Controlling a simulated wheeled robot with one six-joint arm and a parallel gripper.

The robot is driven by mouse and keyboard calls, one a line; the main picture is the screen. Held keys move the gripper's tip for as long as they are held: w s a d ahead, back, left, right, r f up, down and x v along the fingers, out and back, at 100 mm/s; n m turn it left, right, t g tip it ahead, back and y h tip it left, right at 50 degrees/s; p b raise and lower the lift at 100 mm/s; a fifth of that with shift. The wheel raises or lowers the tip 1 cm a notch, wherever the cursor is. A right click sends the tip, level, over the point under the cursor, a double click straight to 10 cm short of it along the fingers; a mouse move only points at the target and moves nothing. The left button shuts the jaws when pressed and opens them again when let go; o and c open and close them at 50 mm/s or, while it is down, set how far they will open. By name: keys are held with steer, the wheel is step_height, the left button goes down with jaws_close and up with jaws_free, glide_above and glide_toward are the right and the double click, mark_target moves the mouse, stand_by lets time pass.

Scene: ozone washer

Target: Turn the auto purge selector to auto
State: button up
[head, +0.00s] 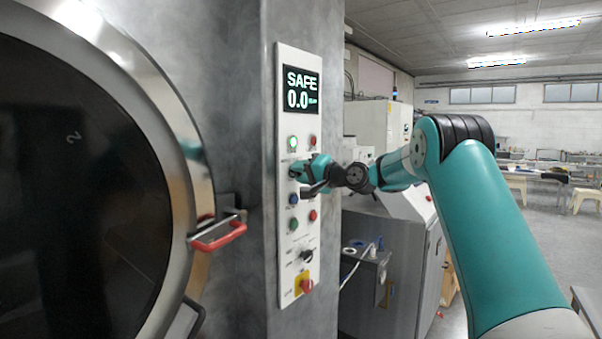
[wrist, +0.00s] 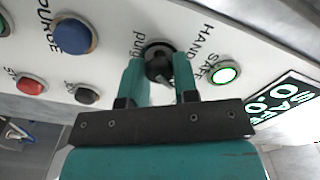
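The auto purge selector is a black knob (wrist: 158,64) on the white control panel (head: 285,110). In the wrist view, "HAND" and "purge" labels show beside it. My gripper (wrist: 160,75) has one teal finger on each side of the knob, and the knob fills the gap between them. The fingers look closed on it, though contact at the tips is partly hidden. In the head view, my gripper (head: 295,170) is at the panel below the lit green button and hides the selector. The knob's exact pointer direction is hard to read.
A lit green button (wrist: 224,74) and a blue button (wrist: 73,36) flank the selector. Lower on the panel are another black selector (head: 306,256) and a red emergency knob (head: 306,286). The round door's red handle (head: 218,236) sticks out to the left.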

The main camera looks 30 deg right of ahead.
steer(key=o, duration=0.4)
steer(key=shift+c, duration=0.2)
steer(key=shift+s+d, duration=0.1)
steer(key=b+v, duration=0.8)
steer(key=v, duration=0.9)
steer(key=shift+s, duration=0.15)
